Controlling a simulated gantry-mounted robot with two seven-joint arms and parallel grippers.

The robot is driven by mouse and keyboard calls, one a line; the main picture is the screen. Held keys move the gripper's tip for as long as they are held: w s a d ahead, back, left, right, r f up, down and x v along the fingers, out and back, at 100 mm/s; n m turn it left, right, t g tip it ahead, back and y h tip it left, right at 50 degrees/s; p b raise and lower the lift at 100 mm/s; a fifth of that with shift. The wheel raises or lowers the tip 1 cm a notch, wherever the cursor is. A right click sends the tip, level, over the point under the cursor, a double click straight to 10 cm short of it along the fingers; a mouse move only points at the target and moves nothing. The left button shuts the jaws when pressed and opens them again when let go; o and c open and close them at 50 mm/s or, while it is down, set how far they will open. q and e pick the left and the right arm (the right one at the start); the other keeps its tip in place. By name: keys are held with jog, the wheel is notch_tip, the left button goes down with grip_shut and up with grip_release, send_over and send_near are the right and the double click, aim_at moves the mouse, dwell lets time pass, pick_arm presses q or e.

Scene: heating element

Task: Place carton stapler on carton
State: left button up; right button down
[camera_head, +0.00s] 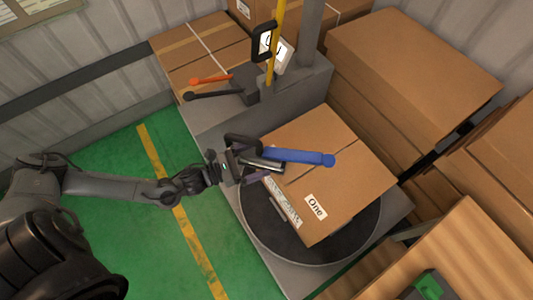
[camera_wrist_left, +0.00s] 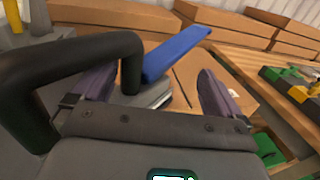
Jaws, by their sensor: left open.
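The carton stapler, with a long blue handle (camera_head: 300,157) and a grey metal body, is at the upper left edge of the carton (camera_head: 347,172) labelled "One". Its handle reaches over the carton's top; whether its body touches the top is hard to tell. My left gripper (camera_head: 246,165) is open at the stapler's left end, beside the carton's edge. In the left wrist view, the blue handle (camera_wrist_left: 178,54) and part of the grey body show beyond and between the spread purple fingers (camera_wrist_left: 158,76). A black loop hides part of the stapler. My right gripper is not in view.
The carton stands on a dark round turntable (camera_head: 262,236) beside a grey machine column (camera_head: 311,40). Stacked boxes (camera_head: 415,58) stand behind and right. A wooden table (camera_head: 462,255) with a green and black item (camera_head: 428,287) is at lower right. Green floor (camera_head: 120,230) lies left.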

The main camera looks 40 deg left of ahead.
pick_arm(q)
jog(key=shift+v, duration=2.7)
jog(key=shift+r, duration=0.15)
grip_shut()
